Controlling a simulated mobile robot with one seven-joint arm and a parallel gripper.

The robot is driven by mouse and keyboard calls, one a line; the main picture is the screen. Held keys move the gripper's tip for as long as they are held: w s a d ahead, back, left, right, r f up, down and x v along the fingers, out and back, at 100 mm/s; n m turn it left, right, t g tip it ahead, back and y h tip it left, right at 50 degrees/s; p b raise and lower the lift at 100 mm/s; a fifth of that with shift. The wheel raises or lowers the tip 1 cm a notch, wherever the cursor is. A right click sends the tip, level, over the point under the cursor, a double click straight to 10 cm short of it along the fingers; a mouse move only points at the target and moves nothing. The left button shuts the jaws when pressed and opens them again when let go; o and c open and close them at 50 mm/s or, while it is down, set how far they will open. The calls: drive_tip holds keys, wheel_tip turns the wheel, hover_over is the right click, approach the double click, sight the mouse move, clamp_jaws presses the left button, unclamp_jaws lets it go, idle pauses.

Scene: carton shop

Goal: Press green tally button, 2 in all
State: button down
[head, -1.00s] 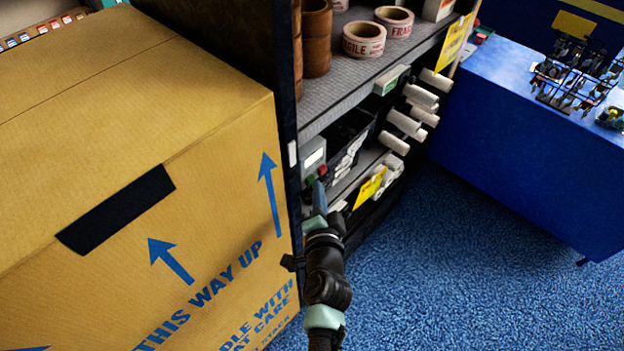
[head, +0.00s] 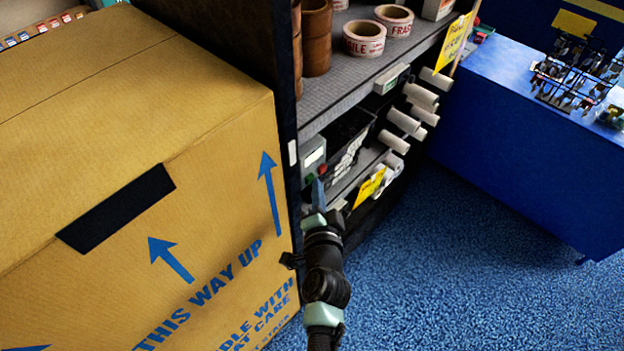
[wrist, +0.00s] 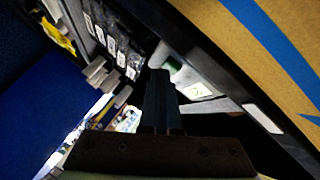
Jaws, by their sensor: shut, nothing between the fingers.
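The tally box (head: 313,153) is a grey unit with a pale display at the near end of the shelf's lower level. Its red button (head: 322,169) shows in the head view; the green button is hard to make out there behind my fingertips. In the wrist view the green button (wrist: 172,64) shows just beyond and right of the fingertips, next to the pale display (wrist: 197,91). My gripper (head: 318,186) is shut and empty, its fingers pointing at the box. In the wrist view the shut fingers (wrist: 158,76) partly cover the button area; I cannot tell whether they touch it.
A large carton (head: 200,130) stands close on the left of my arm. The shelf (head: 345,95) above holds tape rolls (head: 364,38). White tubes (head: 404,121) stick out further along. A blue table (head: 520,140) stands at right, with open blue carpet (head: 450,270) between.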

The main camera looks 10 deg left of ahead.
drive_tip(key=shift+s+d+b, duration=0.35)
drive_tip(key=shift+s+d, duration=0.1)
drive_tip(key=shift+d, duration=0.1)
drive_tip(key=shift+d, duration=0.1)
drive_tip(key=s+d+b, duration=0.1)
drive_tip(key=d, duration=0.1)
drive_tip(key=s+d+b, duration=0.2)
idle(2.6)
